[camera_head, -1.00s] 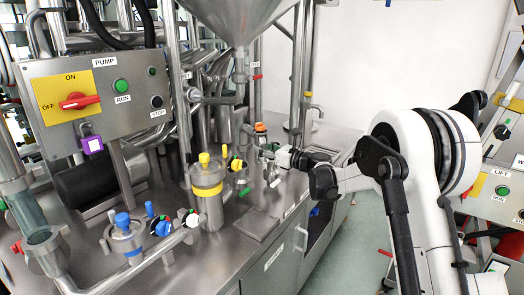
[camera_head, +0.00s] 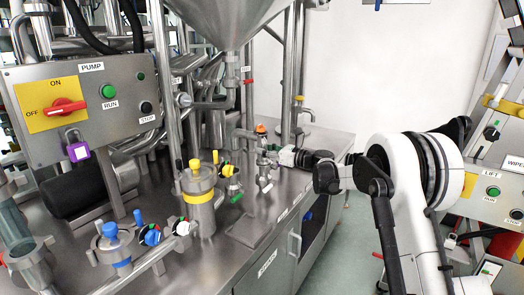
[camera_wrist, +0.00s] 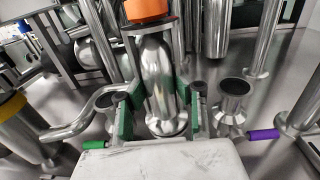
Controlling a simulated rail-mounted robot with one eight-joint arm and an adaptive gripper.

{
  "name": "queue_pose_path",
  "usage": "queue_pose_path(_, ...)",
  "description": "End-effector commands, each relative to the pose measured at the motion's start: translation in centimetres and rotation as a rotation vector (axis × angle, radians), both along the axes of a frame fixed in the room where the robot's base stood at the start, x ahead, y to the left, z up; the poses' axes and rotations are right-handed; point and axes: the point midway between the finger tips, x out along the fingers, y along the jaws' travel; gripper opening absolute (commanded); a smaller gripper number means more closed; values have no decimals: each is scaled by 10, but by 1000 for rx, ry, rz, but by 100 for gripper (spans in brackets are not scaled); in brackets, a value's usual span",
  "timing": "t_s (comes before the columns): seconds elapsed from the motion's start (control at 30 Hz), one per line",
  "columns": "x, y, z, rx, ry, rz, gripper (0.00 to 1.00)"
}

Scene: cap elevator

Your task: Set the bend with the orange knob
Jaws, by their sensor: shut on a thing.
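The bend with the orange knob (camera_head: 261,128) stands on the steel bench, right of the yellow-banded valve in the head view. In the wrist view its bright metal body (camera_wrist: 158,75) is upright between my green-padded fingers, with the orange knob (camera_wrist: 148,9) at the top edge. My gripper (camera_wrist: 160,113) is shut on this body below the knob. In the head view my gripper (camera_head: 283,157) reaches in from the right. The bend's foot is partly hidden, and I cannot tell whether it touches what is under it.
A dark-topped metal stub (camera_wrist: 232,92) stands close right of my fingers, with a purple handle (camera_wrist: 265,134) nearby. A curved pipe (camera_wrist: 85,118) runs on the left. The yellow-banded valve (camera_head: 198,195), hopper (camera_head: 228,18) and pump panel (camera_head: 82,110) crowd the left. The bench's front right is clearer.

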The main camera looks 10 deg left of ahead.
Motion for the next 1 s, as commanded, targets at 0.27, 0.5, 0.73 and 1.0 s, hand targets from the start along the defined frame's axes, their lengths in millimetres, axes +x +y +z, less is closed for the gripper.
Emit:
queue_pose_path(0.27, 2, -5, 0, 0, 0, -8, 28)
queue_pose_path(0.5, 1, -3, 0, 0, 0, -4, 46)
queue_pose_path(0.73, -1, -5, 0, 0, 0, -3, 46)
queue_pose_path(1.0, -17, -42, 1, 0, 0, -6, 46)
